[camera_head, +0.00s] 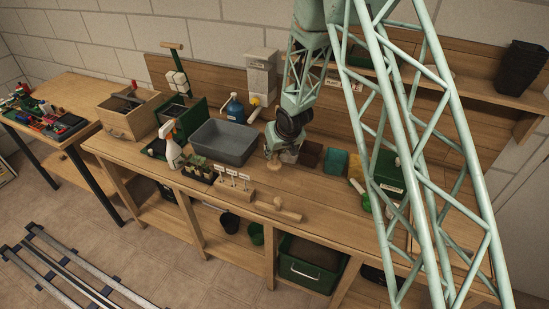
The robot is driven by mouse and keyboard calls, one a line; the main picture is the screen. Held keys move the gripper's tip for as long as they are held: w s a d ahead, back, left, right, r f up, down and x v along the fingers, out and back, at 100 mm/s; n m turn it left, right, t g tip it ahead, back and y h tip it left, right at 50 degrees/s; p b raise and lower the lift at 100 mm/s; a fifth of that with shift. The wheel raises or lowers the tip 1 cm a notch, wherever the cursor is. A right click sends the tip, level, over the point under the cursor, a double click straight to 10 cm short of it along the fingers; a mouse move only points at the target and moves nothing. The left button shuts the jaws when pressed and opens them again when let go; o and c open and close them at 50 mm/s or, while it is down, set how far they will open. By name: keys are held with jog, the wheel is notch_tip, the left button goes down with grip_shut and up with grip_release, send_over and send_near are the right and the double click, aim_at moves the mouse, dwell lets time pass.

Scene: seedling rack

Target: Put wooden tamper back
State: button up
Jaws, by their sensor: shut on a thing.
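My gripper (273,150) points down above the middle of the bench, just right of the grey tub. It is shut on the wooden tamper (275,166), whose pale round foot shows just below the fingers. The fingers and the wrist hide the rest of the tamper. I cannot tell whether its foot touches anything. A pale wooden piece with a raised peg (280,209) lies at the front edge of the bench, in front of my gripper and apart from it.
A grey tub (224,143), a white spray bottle (172,152), a seedling tray (200,170) and a labelled holder (233,182) stand left of my gripper. Several coloured pots, one teal (335,162), stand to its right. The front bench strip right of the peg piece is mostly clear.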

aim_at(275, 158)
jog(key=shift+w, duration=0.1)
jog(key=shift+w, duration=0.35)
jog(key=shift+f, duration=1.75)
jog(key=shift+f, duration=0.15)
jog(key=o, duration=0.8)
jog(key=shift+c, duration=0.2)
jog(key=shift+r, duration=0.25)
jog(key=v, duration=1.1)
jog(key=shift+s+r, duration=0.25)
jog(key=shift+r, duration=0.05)
jog(key=shift+d, duration=0.1)
